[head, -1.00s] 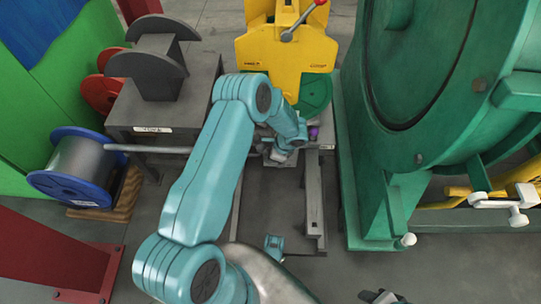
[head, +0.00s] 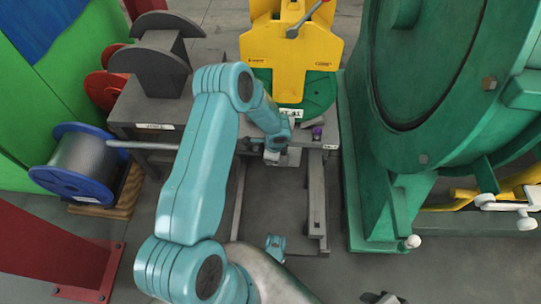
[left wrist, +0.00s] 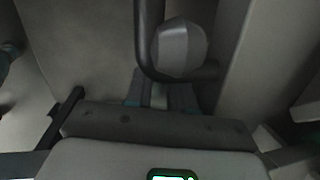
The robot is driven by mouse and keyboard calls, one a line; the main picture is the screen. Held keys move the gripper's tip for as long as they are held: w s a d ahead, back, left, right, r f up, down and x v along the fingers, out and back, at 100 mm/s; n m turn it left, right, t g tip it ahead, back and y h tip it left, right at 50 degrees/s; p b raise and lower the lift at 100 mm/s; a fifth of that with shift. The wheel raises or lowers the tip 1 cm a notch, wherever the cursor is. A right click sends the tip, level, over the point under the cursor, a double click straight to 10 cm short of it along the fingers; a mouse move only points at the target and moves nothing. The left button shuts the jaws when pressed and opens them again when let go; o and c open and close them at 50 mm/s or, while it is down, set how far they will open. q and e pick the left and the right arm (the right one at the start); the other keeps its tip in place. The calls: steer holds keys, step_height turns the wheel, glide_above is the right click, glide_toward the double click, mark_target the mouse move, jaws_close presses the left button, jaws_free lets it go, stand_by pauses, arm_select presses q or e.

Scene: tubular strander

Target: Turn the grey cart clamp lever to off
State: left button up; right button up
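The grey cart (head: 315,200) stands low in the middle of the head view, below the yellow machine. My left arm reaches over it, and my left gripper (head: 275,157) is at its upper left part, mostly hidden by my wrist. A small purple knob (head: 317,132) shows to the gripper's right. In the left wrist view a grey faceted knob (left wrist: 180,48) sits beside a dark bent bar (left wrist: 146,40), ahead of my gripper and apart from its body. I cannot tell which part is the clamp lever. My right gripper (head: 385,298) barely shows at the bottom edge.
A large green housing (head: 400,190) closes off the right. A grey bench (head: 150,110) and a blue-rimmed spool (head: 75,185) stand at left. The floor in front is mostly clear.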

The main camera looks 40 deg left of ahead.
arm_select(q)
steer(key=p+v, duration=0.6)
steer(key=v, duration=1)
steer(key=shift+r, duration=0.2)
arm_select(e)
steer(key=shift+n, duration=0.3)
steer(key=r, duration=0.2)
steer(key=s+r, duration=0.1)
steer(key=a+r, duration=0.1)
steer(key=r, duration=0.1)
steer(key=shift+s+a+r, duration=0.1)
steer(key=shift+s+r, duration=0.05)
steer(key=shift+r, duration=0.15)
